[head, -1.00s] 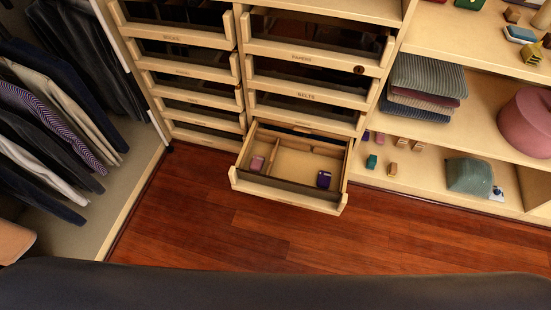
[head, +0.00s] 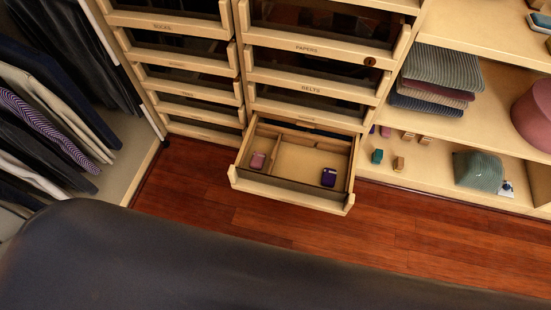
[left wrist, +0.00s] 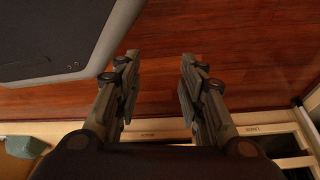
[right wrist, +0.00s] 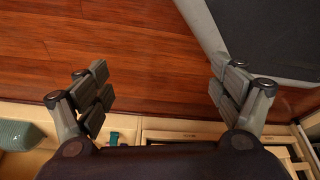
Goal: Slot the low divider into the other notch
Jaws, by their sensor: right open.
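The open drawer (head: 291,197) stands out from the lower cabinet in the head view. Inside it, a low wooden divider (head: 275,152) runs front to back left of the middle, and a crosswise strip (head: 304,135) lies toward the back. The notches are too small to make out. A pink item (head: 258,160) lies in the left compartment and a purple box (head: 329,177) at the front right. My left gripper (left wrist: 157,82) is open and empty above the floor. My right gripper (right wrist: 162,85) is open and empty too. Neither gripper shows in the head view.
Closed drawers rise above and left of the open one. Right of it, a low shelf (head: 427,160) holds small boxes and a green cloth-like item (head: 478,171); folded clothes (head: 440,80) lie above. Clothes hang at left. The wooden floor (head: 300,235) in front is clear.

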